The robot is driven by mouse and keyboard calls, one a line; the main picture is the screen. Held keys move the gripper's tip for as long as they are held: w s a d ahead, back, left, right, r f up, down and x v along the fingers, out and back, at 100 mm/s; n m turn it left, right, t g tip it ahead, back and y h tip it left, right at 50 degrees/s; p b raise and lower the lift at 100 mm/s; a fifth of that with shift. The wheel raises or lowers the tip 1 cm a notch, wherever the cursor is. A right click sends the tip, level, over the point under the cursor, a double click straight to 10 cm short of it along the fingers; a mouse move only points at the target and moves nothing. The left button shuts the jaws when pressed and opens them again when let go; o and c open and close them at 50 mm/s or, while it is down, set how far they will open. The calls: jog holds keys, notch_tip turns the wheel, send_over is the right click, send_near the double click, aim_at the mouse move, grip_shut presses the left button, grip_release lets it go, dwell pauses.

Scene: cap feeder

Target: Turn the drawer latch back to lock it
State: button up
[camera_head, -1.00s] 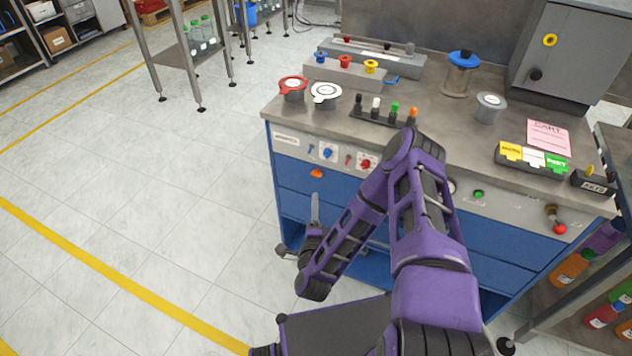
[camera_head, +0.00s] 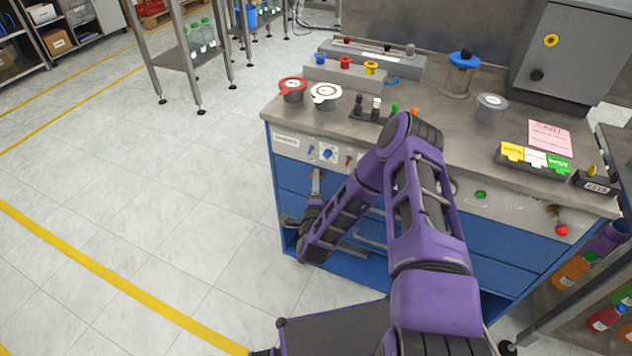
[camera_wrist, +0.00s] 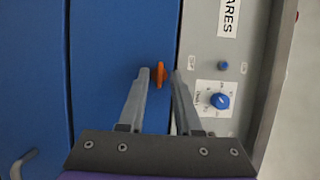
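The orange drawer latch (camera_wrist: 161,74) is on the blue drawer front (camera_wrist: 110,50), near its upper edge below the grey panel. In the wrist view it looks narrow and runs up and down the picture, which is along the drawer's width. My gripper (camera_wrist: 160,73) is open, with one fingertip on each side of the latch and a small gap showing on both sides. In the head view my gripper (camera_head: 316,178) is at the upper left of the cabinet front and mostly hides the latch.
A drawer handle (camera_wrist: 22,162) shows at lower left. The worktop above holds a red-lidded pot (camera_head: 292,88) and a white-lidded pot (camera_head: 325,95). Floor left is clear.

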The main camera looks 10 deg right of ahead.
grip_shut()
jog(key=shift+r+n, duration=0.1)
jog(key=shift+n, duration=0.2)
jog(key=shift+w+a+r+n+g+h+p, duration=0.15)
jog(key=shift+n+g+h+p, duration=0.35)
jog(key=shift+n+g, duration=1.1)
jog(key=shift+a+r+n+g+h+p, duration=0.2)
jog(key=shift+n+g+h, duration=0.45)
jog(key=shift+n, duration=2)
jog(key=shift+w+a+r+n+g+h+p, duration=0.1)
jog(key=shift+n+g+h+p, duration=0.5)
jog(key=shift+n, duration=1.55)
jog(key=shift+f+g, duration=0.1)
jog(key=shift+g, duration=0.25)
jog(key=shift+o, duration=0.8)
grip_release()
